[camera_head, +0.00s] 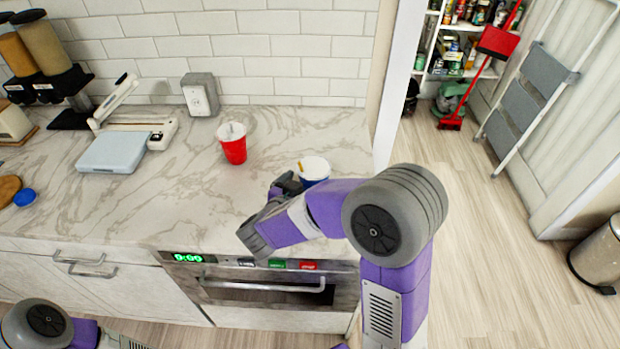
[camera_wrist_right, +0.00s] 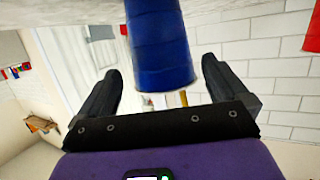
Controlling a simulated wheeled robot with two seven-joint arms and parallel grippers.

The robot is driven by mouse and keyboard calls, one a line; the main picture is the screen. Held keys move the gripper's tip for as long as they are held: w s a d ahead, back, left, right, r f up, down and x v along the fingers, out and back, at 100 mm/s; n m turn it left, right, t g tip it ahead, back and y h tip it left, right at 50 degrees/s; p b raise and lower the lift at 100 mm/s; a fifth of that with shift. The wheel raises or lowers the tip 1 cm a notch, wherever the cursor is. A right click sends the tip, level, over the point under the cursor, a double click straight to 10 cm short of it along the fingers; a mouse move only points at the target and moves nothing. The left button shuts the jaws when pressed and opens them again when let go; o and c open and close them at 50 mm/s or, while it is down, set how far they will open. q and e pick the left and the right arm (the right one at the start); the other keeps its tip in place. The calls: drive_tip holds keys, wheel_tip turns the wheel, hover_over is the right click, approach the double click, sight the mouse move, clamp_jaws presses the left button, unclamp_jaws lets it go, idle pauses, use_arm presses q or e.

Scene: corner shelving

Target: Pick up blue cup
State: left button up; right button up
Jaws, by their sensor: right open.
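The blue cup (camera_head: 315,181) stands on the marble counter near its right end, partly hidden by my right arm in the head view. Its inside looks white, with a small yellow-brown item at the rim. My right gripper (camera_head: 283,186) is at counter level, just left of the cup. In the right wrist view, which is upside down, the blue cup (camera_wrist_right: 160,45) shows between the open fingers of my right gripper (camera_wrist_right: 161,70), with a gap on each side. My left gripper is out of view; only part of my left arm shows at the bottom left.
A red cup (camera_head: 234,149) stands left of the blue cup. A white scale (camera_head: 113,152), a grey box (camera_head: 200,95) and dispensers (camera_head: 48,45) stand further left and back. An oven (camera_head: 265,285) is below the counter. The counter's front middle is clear.

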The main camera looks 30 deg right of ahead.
sight(319, 169)
drive_tip(key=b+x, duration=0.1)
drive_tip(key=x, duration=0.3)
drive_tip(key=shift+w+d+b, duration=0.2)
drive_tip(key=shift+d+b, duration=0.1)
drive_tip(key=shift+b, duration=0.05)
drive_tip(key=shift+w+d, duration=0.15)
drive_tip(key=shift+w, duration=0.05)
drive_tip(key=shift+c, duration=0.5)
drive_tip(key=c, duration=0.7)
